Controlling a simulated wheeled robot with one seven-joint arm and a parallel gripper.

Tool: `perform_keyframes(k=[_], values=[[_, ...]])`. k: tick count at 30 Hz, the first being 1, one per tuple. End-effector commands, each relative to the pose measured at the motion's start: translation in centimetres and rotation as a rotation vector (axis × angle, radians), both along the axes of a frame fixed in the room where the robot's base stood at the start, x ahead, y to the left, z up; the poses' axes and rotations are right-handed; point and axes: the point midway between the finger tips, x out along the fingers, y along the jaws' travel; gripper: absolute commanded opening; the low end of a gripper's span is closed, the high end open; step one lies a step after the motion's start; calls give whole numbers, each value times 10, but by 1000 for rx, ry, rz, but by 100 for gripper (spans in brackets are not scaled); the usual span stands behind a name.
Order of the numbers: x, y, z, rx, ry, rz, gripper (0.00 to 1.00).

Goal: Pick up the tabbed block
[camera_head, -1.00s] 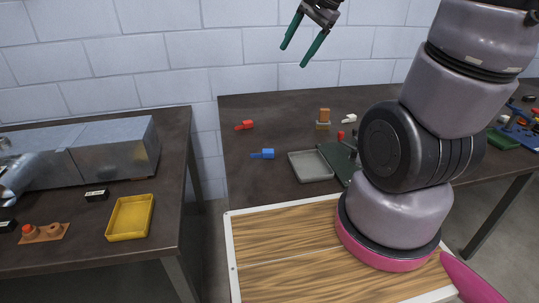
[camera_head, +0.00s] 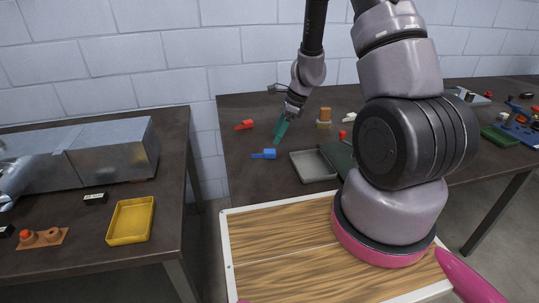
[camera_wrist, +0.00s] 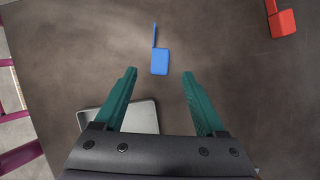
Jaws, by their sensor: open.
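A blue block with a thin tab (camera_head: 264,154) lies flat on the dark table. In the wrist view the blue block (camera_wrist: 160,62) lies just beyond my fingertips, midway between them, its tab pointing up the picture. A red block with a tab (camera_head: 244,125) lies farther back; it also shows at the upper right of the wrist view (camera_wrist: 283,22). A similar whitish piece (camera_head: 349,117) lies to the right, partly unclear. My gripper (camera_head: 279,135), with green fingers, is open and empty, pointing down above the table near the blue block. It also shows in the wrist view (camera_wrist: 159,72).
A shallow grey tray (camera_head: 312,166) sits right of the blue block, with a dark green item (camera_head: 338,153) beside it. An orange-brown block (camera_head: 325,113) stands behind. The left table holds a yellow tray (camera_head: 130,220) and metal duct (camera_head: 105,152). A wall stands behind.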

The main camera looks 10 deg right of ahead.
Motion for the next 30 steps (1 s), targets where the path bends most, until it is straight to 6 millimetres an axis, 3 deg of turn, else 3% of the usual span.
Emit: perform_keyframes(k=[8, 16, 26, 30], values=[[2, 9, -24, 0, 1, 1, 72], [5, 19, -61, 1, 1, 2, 72], [6, 23, -68, 0, -2, 2, 72], [6, 23, -68, 0, -2, 2, 23]])
